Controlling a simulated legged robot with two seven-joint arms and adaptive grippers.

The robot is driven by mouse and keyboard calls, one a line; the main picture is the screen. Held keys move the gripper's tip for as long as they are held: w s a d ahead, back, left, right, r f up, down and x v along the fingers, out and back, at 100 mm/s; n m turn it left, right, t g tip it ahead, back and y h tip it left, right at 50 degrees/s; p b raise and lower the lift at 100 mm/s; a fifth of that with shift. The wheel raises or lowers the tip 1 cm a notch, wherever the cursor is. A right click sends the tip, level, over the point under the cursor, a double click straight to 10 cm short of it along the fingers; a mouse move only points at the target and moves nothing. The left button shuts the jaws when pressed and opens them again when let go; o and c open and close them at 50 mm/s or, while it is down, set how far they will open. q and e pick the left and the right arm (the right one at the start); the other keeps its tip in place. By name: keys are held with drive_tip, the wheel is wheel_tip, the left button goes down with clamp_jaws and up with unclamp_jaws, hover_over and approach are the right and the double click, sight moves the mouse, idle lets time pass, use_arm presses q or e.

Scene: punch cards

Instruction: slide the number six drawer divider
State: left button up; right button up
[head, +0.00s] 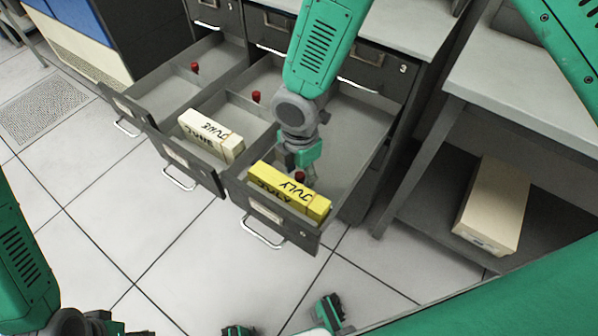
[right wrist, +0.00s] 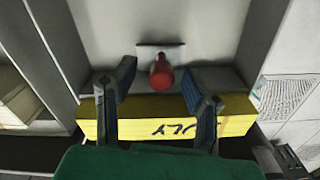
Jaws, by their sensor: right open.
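The rightmost open drawer (head: 355,165) holds a yellow JULY card stack (head: 288,192) at its front; its number is too small to read. A red divider knob (head: 300,177) stands just behind the stack. It also shows in the right wrist view (right wrist: 161,75). My right gripper (head: 301,168) reaches down into this drawer from above. In the right wrist view its open fingers (right wrist: 158,82) are spread on either side of the knob, with gaps visible. The divider's plate is mostly hidden. My left arm is at the lower left of the head view; its gripper's opening is unclear.
Two more open drawers lie to the left, with red knobs (head: 256,97) (head: 195,67); the middle one holds a white JUNE stack (head: 210,136). A cream box (head: 493,205) sits on the shelf at right. Floor before the drawers is largely clear.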

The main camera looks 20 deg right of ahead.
drive_tip(key=shift+d, duration=0.1)
clamp_jaws()
drive_tip(key=w+d+p, duration=0.1)
drive_tip(key=w+d, duration=0.1)
drive_tip(key=d, duration=0.1)
drive_tip(key=w+d+p, duration=0.1)
drive_tip(key=w+d, duration=0.1)
drive_tip(key=d, duration=0.1)
drive_tip(key=w+d+p, duration=0.1)
drive_tip(key=w+d, duration=0.2)
drive_tip(key=shift+w, duration=0.1)
drive_tip(key=shift+w+d, duration=0.2)
drive_tip(key=shift+d, duration=0.2)
drive_tip(key=shift+a, duration=0.15)
unclamp_jaws()
